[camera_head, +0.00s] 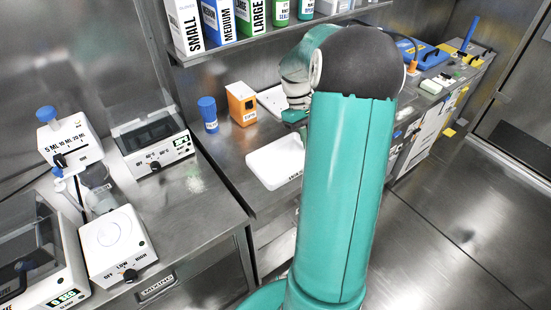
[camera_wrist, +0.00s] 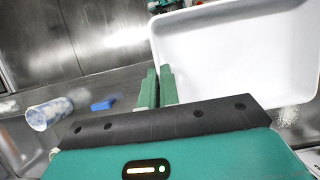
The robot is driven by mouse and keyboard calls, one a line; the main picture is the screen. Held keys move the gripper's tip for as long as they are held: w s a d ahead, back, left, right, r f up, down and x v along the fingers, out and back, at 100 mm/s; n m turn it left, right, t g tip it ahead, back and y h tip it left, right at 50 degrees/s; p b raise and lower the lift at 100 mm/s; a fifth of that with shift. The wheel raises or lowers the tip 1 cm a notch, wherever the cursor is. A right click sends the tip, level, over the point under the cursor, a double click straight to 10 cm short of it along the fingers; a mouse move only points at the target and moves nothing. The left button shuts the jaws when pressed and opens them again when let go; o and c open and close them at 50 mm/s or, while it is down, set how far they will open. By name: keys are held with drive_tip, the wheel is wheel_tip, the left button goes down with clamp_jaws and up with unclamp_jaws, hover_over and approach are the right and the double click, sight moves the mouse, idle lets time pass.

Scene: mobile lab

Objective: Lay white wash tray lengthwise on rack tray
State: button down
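The white wash tray (camera_head: 275,163) is a shallow rectangular tray with dark lettering on its front side, at the near edge of the middle bench in the head view. In the wrist view the tray (camera_wrist: 240,55) fills the upper right, its open inside facing the camera. My gripper (camera_wrist: 159,86) has its two green fingers close together at the tray's left wall, one on each side, and looks shut on it. My arm hides most of the gripper in the head view. Another flat white piece (camera_head: 271,98) lies farther back, partly hidden; I cannot tell if it is the rack tray.
A blue bottle (camera_head: 208,114) and an orange box (camera_head: 241,103) stand behind the tray. A heater (camera_head: 152,140) and a stirrer (camera_head: 117,245) are on the left bench. Open floor (camera_head: 450,220) lies on the right.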

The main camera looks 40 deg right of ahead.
drive_tip(key=shift+w+f, duration=0.15)
drive_tip(key=shift+w, duration=0.35)
drive_tip(key=w+d+f, duration=0.2)
drive_tip(key=w+f, duration=0.1)
drive_tip(key=w+d+f, duration=0.1)
drive_tip(key=w+f, duration=0.2)
drive_tip(key=w, duration=0.1)
drive_tip(key=w+d+f, duration=0.2)
drive_tip(key=w, duration=0.2)
drive_tip(key=shift+d+f, duration=0.3)
drive_tip(key=shift+f, duration=0.1)
drive_tip(key=shift+w+f, duration=0.15)
drive_tip(key=shift+f, duration=0.1)
drive_tip(key=shift+w+d+f, duration=0.1)
drive_tip(key=shift+w+f, duration=0.05)
drive_tip(key=shift+f, duration=1.45)
drive_tip(key=shift+f, duration=0.1)
drive_tip(key=c, duration=1.6)
unclamp_jaws()
drive_tip(key=shift+c, duration=0.2)
